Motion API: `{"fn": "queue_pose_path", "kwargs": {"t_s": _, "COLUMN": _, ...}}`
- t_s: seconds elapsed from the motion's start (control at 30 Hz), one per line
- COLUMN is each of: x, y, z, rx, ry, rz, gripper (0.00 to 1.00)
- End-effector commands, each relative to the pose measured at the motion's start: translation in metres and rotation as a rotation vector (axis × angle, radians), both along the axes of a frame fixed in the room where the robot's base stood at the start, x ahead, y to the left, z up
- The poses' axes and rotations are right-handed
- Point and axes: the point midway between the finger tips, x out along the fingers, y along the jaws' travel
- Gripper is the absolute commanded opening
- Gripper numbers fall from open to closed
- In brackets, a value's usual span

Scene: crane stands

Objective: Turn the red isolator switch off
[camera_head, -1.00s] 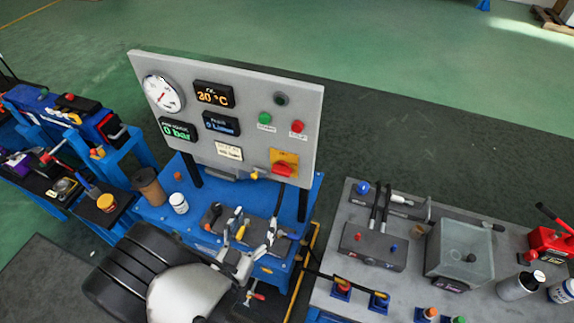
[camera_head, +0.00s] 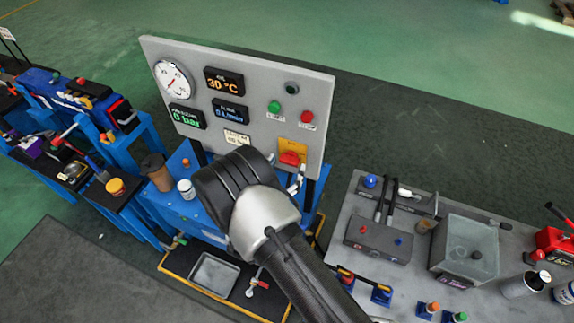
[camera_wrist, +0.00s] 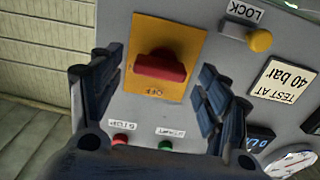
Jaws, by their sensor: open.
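The red isolator switch (camera_head: 289,158) sits on a yellow plate (camera_head: 302,146) at the lower right of the grey panel. In the wrist view the switch (camera_wrist: 160,68) shows near the middle, with its handle lying roughly crosswise and an upside-down OFF label on the plate below it. My gripper (camera_wrist: 162,74) is open and empty, one dark finger on each side of the plate, facing the switch; I see no contact with the handle. In the head view my arm hides most of the gripper, and its fingers (camera_head: 296,180) show just below the switch.
Green (camera_head: 274,107) and red (camera_head: 307,117) buttons are above the switch on the panel. A grey bench (camera_head: 345,215) with fittings stands to the right. A brown cup (camera_head: 157,173) and white jar (camera_head: 186,188) stand left.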

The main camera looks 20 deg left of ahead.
Motion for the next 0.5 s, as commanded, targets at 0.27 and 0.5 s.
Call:
{"fn": "queue_pose_path", "kwargs": {"t_s": 0.27, "x": 0.0154, "y": -0.0011, "z": 0.0, "rx": 0.0, "ry": 0.0, "rz": 0.001, "gripper": 0.7}}
{"fn": "queue_pose_path", "kwargs": {"t_s": 0.5, "x": 0.0152, "y": -0.001, "z": -0.0001, "rx": 0.0, "ry": 0.0, "rz": 0.001, "gripper": 0.67}}
